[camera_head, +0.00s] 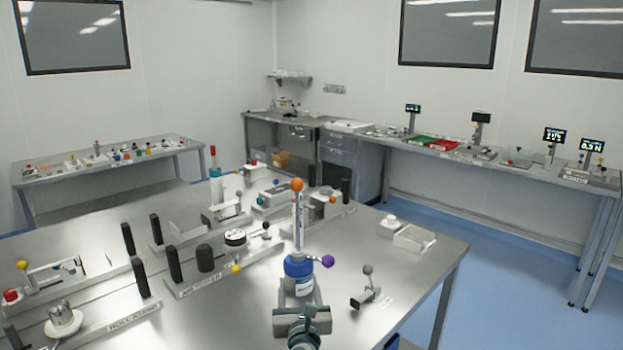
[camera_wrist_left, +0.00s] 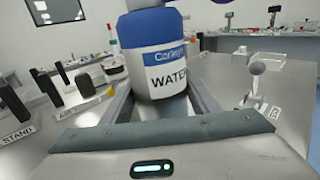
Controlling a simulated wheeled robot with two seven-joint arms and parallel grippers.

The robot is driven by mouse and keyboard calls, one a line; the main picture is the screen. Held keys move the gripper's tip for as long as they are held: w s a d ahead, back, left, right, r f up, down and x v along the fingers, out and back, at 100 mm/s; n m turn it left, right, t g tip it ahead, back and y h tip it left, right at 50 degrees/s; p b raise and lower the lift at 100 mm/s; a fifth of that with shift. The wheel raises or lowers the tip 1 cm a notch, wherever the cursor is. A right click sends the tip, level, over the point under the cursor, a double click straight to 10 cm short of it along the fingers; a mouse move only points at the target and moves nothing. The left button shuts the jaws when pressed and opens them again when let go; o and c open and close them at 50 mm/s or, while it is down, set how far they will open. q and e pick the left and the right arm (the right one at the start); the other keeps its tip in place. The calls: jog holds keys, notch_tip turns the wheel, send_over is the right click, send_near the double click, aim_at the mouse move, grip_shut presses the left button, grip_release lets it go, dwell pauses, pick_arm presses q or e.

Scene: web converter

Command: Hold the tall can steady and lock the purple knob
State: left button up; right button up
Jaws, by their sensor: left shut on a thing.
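The tall can (camera_head: 297,268) stands upright near the front of the steel table, with a blue upper band and a white label. In the left wrist view the can (camera_wrist_left: 158,60) fills the middle, and its label reads "WATER". The purple knob (camera_head: 327,261) sticks out on a short lever to the right of the can's top. A scale post with an orange ball (camera_head: 297,185) rises above the can. My left gripper (camera_head: 299,296) is shut around the can's lower part, one finger on each side. My right gripper is not in view.
A small grey-knobbed fixture (camera_head: 368,285) stands close to the right of the can. A white open tray (camera_head: 414,238) is farther right. Black posts (camera_head: 138,276) and an "AIR TOSTER"-like labelled rail (camera_head: 200,285) are to the left. The table's front right corner is bare.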

pick_arm(q)
jog(key=shift+c, duration=0.7)
